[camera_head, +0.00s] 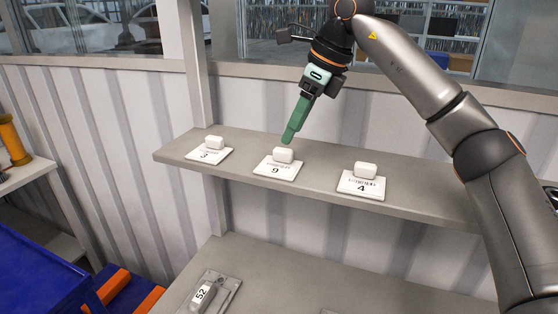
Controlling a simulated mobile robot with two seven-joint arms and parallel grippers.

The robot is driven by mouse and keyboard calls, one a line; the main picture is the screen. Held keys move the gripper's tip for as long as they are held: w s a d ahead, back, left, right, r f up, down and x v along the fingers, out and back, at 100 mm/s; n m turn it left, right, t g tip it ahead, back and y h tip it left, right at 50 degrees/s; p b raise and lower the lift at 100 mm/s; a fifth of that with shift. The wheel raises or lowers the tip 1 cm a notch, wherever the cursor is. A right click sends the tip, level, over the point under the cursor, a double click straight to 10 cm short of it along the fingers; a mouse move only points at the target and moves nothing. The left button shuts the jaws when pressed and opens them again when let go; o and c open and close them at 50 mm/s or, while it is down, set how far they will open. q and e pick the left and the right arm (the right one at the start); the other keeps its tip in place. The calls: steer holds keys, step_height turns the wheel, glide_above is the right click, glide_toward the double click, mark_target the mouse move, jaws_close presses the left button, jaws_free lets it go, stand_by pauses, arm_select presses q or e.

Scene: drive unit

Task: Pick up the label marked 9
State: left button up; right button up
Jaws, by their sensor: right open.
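The middle label (276,171) is a white card with a small digit that looks like a 9, though it is too small to be certain. It lies on the grey upper shelf (330,162) with a white block (283,155) on it. My right gripper (290,136) has green fingers and points down just above and behind this block, apart from it. It is empty; the two fingers overlap in this view. My left gripper is out of view.
Similar labels marked 3 (206,157) and 4 (358,188) lie left and right on the same shelf, each with a white block. A lower shelf (260,270) holds a part marked 52 (203,293). A blue crate (35,270) stands lower left.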

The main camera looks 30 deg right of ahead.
mark_target(283, 149)
steer(key=x, duration=0.4)
steer(key=shift+a+f, duration=0.15)
steer(key=shift+f, duration=0.15)
jaws_close()
steer(key=shift+w, duration=0.1)
